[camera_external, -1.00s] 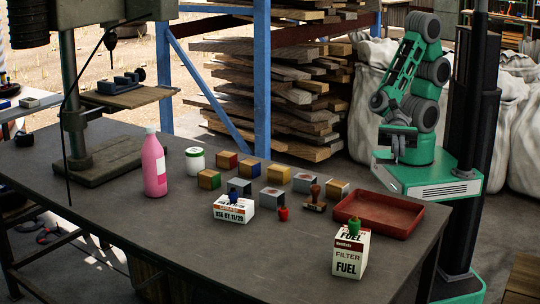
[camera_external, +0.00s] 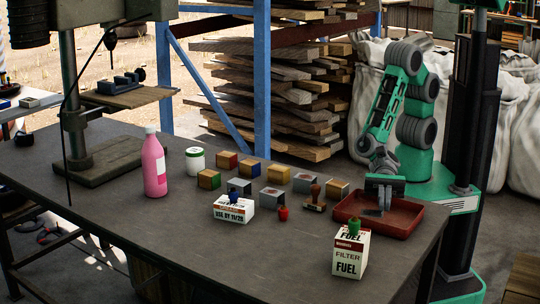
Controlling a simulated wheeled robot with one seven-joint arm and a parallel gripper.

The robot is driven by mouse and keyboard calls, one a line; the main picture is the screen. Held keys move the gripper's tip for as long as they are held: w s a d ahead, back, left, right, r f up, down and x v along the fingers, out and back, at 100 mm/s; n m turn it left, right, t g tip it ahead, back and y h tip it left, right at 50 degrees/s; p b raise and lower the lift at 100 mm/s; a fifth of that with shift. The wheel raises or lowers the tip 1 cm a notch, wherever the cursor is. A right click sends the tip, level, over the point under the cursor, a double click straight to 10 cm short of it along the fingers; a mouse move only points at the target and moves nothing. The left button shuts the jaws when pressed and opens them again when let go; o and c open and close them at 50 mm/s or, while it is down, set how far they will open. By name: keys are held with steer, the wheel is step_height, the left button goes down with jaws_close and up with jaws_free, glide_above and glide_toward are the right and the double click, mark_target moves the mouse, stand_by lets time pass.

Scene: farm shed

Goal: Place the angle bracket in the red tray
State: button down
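The red tray (camera_external: 347,215) lies on the right part of the dark workbench. My gripper (camera_external: 380,208) points down over the tray, its fingers inside the tray's outline. A small grey shape shows at the fingertips; I cannot tell whether it is part of the fingers or a piece of metal. The fingers are too small to show whether they are open or shut. I cannot make out the angle bracket for certain in this view.
A fuel filter box (camera_external: 350,254) with a green top piece stands just in front of the tray. A wooden stamp (camera_external: 315,198) and several blocks (camera_external: 273,198) stand left of it. A pink bottle (camera_external: 154,165) and white jar (camera_external: 195,160) stand farther left. The bench's front middle is clear.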

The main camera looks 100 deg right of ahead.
steer(key=shift+f, duration=0.5)
steer(key=c, duration=1.7)
jaws_free()
steer(key=shift+r, duration=0.1)
steer(key=shift+r, duration=0.2)
steer(key=v, duration=1.1)
steer(key=shift+d+r, duration=0.2)
steer(key=shift+d, duration=0.05)
steer(key=shift+s+d, duration=0.15)
steer(key=shift+d, duration=0.1)
